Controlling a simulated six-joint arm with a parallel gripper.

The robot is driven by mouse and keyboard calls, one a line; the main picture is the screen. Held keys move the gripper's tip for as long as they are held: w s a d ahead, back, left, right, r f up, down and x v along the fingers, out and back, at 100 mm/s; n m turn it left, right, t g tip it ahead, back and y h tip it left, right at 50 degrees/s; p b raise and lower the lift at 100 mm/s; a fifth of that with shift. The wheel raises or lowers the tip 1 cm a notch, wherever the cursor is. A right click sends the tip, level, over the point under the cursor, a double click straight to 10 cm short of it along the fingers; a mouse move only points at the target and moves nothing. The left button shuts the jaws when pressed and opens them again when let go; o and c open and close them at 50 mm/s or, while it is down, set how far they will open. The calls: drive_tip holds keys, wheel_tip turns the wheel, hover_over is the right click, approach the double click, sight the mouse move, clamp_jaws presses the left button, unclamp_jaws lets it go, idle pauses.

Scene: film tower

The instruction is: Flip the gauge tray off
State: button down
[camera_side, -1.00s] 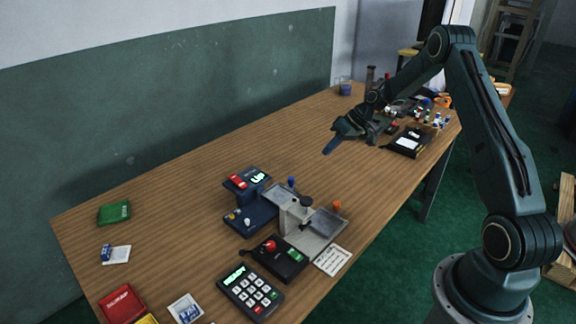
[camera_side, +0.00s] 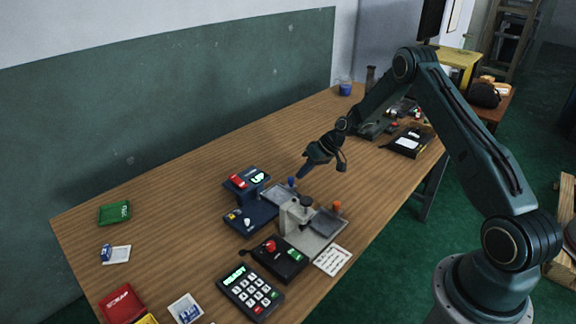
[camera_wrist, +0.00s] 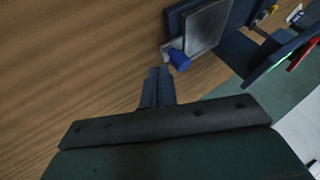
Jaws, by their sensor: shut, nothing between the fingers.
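The gauge station is a grey and dark blue device in the middle of the table in the side view. Its left tray (camera_side: 279,196) is a flat grey plate with a blue knob (camera_side: 291,182) at its far corner. A second grey tray (camera_side: 326,222) with an orange knob (camera_side: 337,205) lies to the right. My gripper (camera_side: 300,177) is shut and empty, pointing down just beyond the blue knob. In the wrist view my fingertips (camera_wrist: 158,73) are close to the blue knob (camera_wrist: 179,60) on the tray (camera_wrist: 207,27). I cannot tell whether they touch.
A display unit reading "UP" (camera_side: 258,179) stands behind the station. A black box with a red button (camera_side: 270,246) and a keypad reading "READY" (camera_side: 250,291) lie in front. A green box (camera_side: 114,213) lies far left. Table left of the station is mostly clear.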

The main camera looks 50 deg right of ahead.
sight(284, 190)
drive_tip(key=shift+a, duration=0.4)
drive_tip(key=a, duration=0.8)
drive_tip(key=shift+a, duration=0.1)
drive_tip(key=shift+d, duration=0.45)
drive_tip(key=d, duration=0.3)
drive_tip(key=shift+s+d, duration=0.1)
drive_tip(key=shift+s, duration=0.15)
drive_tip(key=v, duration=1)
drive_tip(key=shift+r, duration=0.2)
